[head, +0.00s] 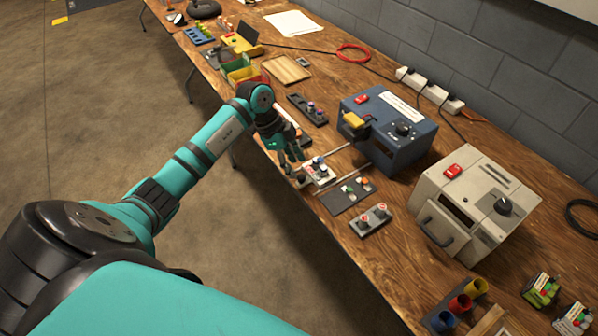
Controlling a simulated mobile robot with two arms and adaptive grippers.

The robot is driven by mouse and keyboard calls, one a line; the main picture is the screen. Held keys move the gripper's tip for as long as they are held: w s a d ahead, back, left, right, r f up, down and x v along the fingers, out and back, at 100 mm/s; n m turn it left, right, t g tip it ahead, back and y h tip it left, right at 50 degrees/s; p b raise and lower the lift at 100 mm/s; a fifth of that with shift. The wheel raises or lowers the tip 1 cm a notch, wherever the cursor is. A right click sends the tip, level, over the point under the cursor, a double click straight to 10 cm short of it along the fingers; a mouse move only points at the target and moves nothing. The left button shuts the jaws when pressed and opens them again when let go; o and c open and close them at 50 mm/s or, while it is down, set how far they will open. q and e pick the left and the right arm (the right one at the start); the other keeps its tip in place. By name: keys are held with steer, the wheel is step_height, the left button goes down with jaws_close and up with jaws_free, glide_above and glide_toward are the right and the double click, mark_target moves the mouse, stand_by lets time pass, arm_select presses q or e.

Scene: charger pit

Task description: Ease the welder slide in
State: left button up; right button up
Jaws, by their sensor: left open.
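A light slide (318,172) with small knobs sits at the outer end of these rails, apart from the welder body. My left gripper (293,162) is open at the near side of the slide, fingers pointing down beside it. I cannot tell whether it touches the slide. My right gripper is not in view.
A beige machine (475,205) stands right of the welder. A dark plate with coloured parts (347,195) and a grey two-knob plate (371,219) lie near the slide. A power strip (430,90) runs along the wall. Coloured cups (460,303) stand at the front right.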

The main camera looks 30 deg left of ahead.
mark_target(301, 176)
arm_select(q)
steer(key=shift+x, duration=2.15)
jaws_close()
